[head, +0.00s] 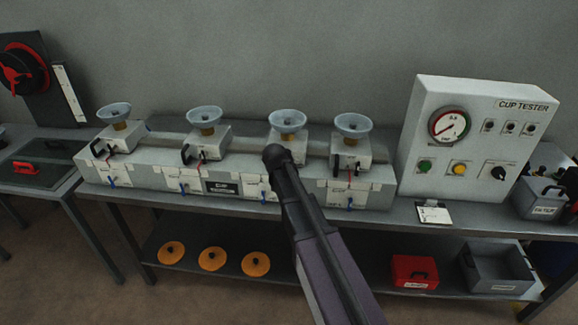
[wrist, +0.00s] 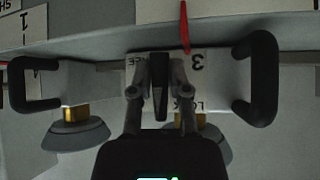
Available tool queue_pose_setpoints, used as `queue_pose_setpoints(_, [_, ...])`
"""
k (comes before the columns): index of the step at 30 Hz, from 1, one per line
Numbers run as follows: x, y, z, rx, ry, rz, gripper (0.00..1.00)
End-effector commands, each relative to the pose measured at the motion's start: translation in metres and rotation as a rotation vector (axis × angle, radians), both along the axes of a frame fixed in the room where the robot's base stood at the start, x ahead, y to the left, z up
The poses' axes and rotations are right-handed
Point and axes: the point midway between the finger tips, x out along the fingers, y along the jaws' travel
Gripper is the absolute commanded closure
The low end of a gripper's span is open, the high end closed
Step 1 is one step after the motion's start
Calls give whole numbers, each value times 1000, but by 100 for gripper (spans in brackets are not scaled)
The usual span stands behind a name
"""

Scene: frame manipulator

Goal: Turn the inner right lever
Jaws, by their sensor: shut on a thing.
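In the head view, my gripper (head: 275,154) is at the front of the third block from the left on the long white bench unit (head: 140,172), its fingers hidden there. In the upside-down wrist view, my gripper (wrist: 160,65) has its two fingers closed around a narrow dark lever (wrist: 160,88) on the white block face (wrist: 215,80). A "3" and part of "LOCK" are printed beside it. A black loop handle (wrist: 262,80) stands to the right of the fingers. A red pointer (wrist: 185,25) lies just above them.
A second black handle (wrist: 33,82) is at the left in the wrist view. In the head view, similar blocks with cups, such as the rightmost cup (head: 353,125), stand beside my arm. The control box (head: 470,145) is to the right. A clip card (head: 433,213) lies on the bench.

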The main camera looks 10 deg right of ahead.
Motion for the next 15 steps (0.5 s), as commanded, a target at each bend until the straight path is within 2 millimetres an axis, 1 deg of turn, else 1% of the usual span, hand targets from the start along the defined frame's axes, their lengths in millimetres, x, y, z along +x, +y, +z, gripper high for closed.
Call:
queue_pose_setpoints(7, [-2,0,-1,2,5,-2,100])
queue_pose_setpoints(8, [-2,0,-1,2,5,-2,74])
queue_pose_setpoints(9, [-2,0,-1,2,5,-2,62])
queue_pose_setpoints(11, [-2,0,-1,2,3,-1,44])
queue_pose_setpoints(12, [-1,0,-1,2,3,-1,42])
queue_pose_setpoints(15, [-1,0,-1,1,3,-1,42])
